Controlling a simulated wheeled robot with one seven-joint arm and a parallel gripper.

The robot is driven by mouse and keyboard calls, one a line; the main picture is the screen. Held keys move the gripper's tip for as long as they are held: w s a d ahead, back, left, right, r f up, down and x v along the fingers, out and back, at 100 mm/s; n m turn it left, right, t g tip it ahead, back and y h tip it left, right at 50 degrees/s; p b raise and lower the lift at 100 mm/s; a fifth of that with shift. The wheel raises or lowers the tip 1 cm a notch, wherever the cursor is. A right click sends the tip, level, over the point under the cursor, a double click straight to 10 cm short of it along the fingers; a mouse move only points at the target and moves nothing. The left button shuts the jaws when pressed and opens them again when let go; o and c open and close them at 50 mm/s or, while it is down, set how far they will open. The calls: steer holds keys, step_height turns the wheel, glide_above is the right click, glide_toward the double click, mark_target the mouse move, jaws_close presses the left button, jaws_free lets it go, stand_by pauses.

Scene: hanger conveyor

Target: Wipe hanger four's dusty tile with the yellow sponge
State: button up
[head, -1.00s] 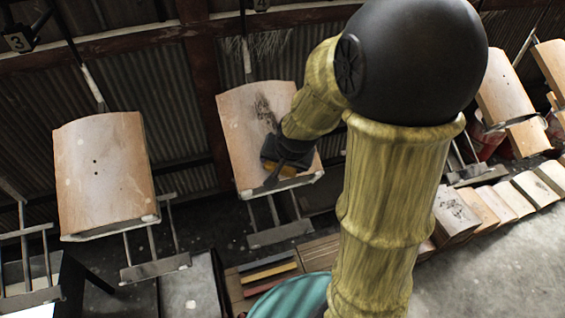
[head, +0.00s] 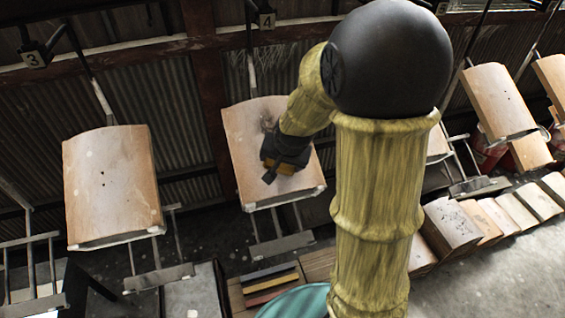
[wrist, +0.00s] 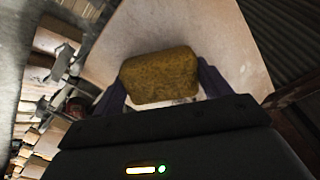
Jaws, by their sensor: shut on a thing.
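The hanger four tile (head: 242,150) is a pale tan curved slab hanging under the plate marked 4 (head: 266,20). A faint dark smudge (head: 268,123) shows on its upper middle, partly hidden by my arm. My gripper (head: 276,168) is over the tile's right middle part, shut on the yellow sponge (head: 288,168). In the wrist view the sponge (wrist: 160,76) sits between the two fingers, in front of the tile face (wrist: 195,25). Whether the sponge touches the tile is hard to tell.
A clean-looking tile (head: 108,185) hangs at left by the plate marked 3 (head: 34,55). Another tile (head: 497,100) hangs at right. A row of slabs (head: 480,222) stands on the floor at lower right. Coloured bars (head: 270,283) lie on a wooden surface below.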

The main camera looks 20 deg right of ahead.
mark_target(267, 119)
steer(key=shift+w+r+p, duration=0.3)
steer(key=shift+w+r, duration=0.05)
steer(key=shift+w, duration=0.25)
steer(key=shift+w+r+p, duration=0.3)
steer(key=shift+w, duration=0.3)
steer(key=shift+w+r, duration=0.1)
steer(key=shift+w+r+p, duration=0.35)
steer(key=shift+w+p, duration=0.15)
steer(key=shift+w, duration=0.3)
steer(key=shift+w+r+p, duration=0.35)
steer(key=shift+w+p, duration=0.1)
steer(key=shift+w, duration=0.3)
steer(key=shift+w+r+p, duration=0.45)
steer(key=shift+w+p, duration=0.15)
steer(key=shift+w, duration=0.25)
steer(key=shift+w+r+p, duration=0.45)
steer(key=shift+w+p, duration=0.1)
steer(key=shift+w, duration=0.25)
steer(key=shift+w+r, duration=0.1)
steer(key=shift+w+r+p, duration=0.3)
steer(key=shift+w+p, duration=0.2)
steer(key=shift+w+r+p, duration=0.25)
steer(key=shift+w+p, duration=0.05)
steer(key=shift+w, duration=0.25)
steer(key=shift+w+r+p, duration=0.2)
steer(key=shift+w+p, duration=0.1)
steer(key=shift+w, duration=0.2)
